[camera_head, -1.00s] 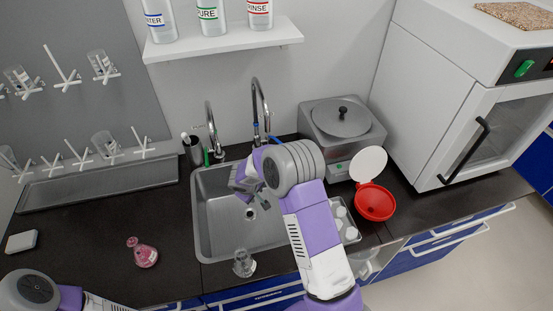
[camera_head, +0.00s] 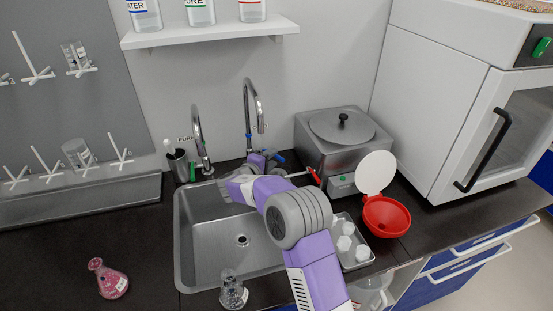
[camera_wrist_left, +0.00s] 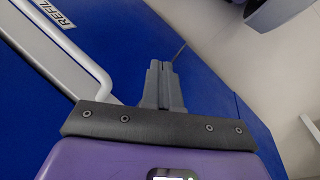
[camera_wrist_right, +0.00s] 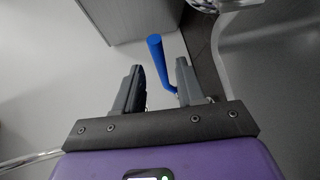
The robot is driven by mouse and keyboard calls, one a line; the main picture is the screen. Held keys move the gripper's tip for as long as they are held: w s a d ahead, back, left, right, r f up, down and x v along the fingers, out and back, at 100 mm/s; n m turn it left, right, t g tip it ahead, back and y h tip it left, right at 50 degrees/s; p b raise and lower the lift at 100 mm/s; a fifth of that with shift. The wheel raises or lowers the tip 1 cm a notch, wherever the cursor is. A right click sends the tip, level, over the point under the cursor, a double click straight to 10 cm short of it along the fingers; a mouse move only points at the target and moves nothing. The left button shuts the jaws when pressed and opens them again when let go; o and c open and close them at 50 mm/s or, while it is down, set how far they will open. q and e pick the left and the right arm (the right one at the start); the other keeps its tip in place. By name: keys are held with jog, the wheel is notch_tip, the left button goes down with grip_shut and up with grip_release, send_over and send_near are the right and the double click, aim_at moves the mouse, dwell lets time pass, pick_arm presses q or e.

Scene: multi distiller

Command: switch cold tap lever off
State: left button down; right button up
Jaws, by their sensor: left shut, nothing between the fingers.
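The cold tap's blue lever (camera_wrist_right: 157,62) shows in the right wrist view, its lower part in the gap between my right fingers and its top reaching beyond them. My right gripper (camera_wrist_right: 158,82) is open there; I cannot tell whether either finger touches the lever. In the head view the right gripper (camera_head: 268,161) is at the back of the sink, near the base of the tall tap (camera_head: 247,105), with a bit of blue (camera_head: 280,158) beside it. My left gripper (camera_wrist_left: 163,80) is shut and empty, in front of the blue cabinet fronts.
The steel sink (camera_head: 205,245) lies under my right arm. A red lever (camera_head: 315,175) is right of the gripper, by the distiller (camera_head: 345,150). A second tap (camera_head: 197,135) stands to the left. A red funnel (camera_head: 386,216) and pink flask (camera_head: 109,280) are on the counter.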

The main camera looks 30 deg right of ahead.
aim_at(276, 156)
jog(key=shift+x, duration=1.7)
jog(key=shift+f, duration=0.1)
grip_shut()
